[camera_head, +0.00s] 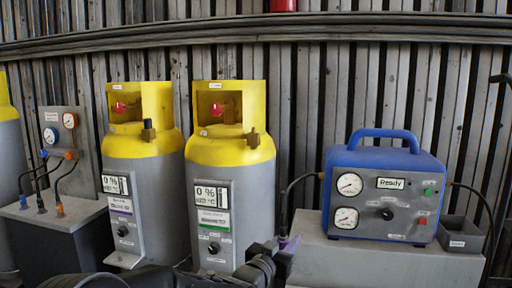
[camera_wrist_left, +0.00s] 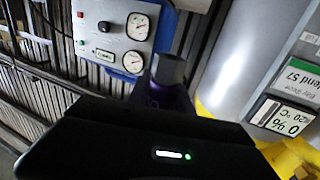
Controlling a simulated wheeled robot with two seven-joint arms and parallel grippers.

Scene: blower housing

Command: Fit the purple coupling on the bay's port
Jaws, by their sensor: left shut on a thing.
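My left gripper (camera_head: 276,256) is shut on the purple coupling (camera_head: 289,243), low in the middle of the head view. The coupling is largely hidden by the jaws; a black hose runs from it up to the blue machine. In the left wrist view, the purple coupling (camera_wrist_left: 174,97) has a grey end (camera_wrist_left: 168,68) and sits beyond my dark gripper body. Two grey bay panels stand on the yellow-topped cylinders: one with a purple label (camera_head: 121,206), one with a green label (camera_head: 213,221). Each has a round dark fitting low down; I cannot tell whether it is the port. My right gripper is out of view.
The blue machine (camera_head: 384,190) reading "Ready" stands on a grey block (camera_head: 340,262) at right, a small grey bin (camera_head: 460,234) beside it. A gauge panel (camera_head: 66,150) with hoses stands at left. Cylinders (camera_head: 228,165) stand close behind my gripper.

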